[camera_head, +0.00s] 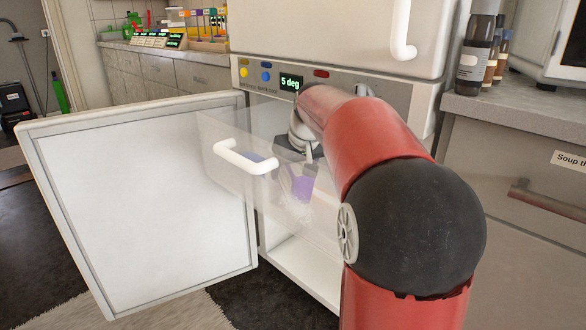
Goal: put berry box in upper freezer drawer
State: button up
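The freezer door (140,190) stands wide open to the left. A clear upper drawer (225,185) with a white handle (245,158) is pulled out of the freezer. My gripper (299,156) points down at the drawer, at the end of my red arm. A purple and pale item (304,187), which looks like the berry box, shows blurred through the clear drawer wall, just below my gripper. My fingertips are hard to make out, so I cannot tell whether they touch or hold it.
A panel with a "5 deg" display (290,83) is above the drawer, and a closed upper door with a white handle (402,30) is over it. Bottles (478,55) stand on the right counter (530,105). A dark mat (265,300) lies below.

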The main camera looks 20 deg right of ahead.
jog(key=p+v, duration=0.1)
jog(key=v, duration=1)
jog(key=shift+d+r+p, duration=0.1)
jog(key=shift+r+p, duration=0.1)
jog(key=shift+p, duration=0.15)
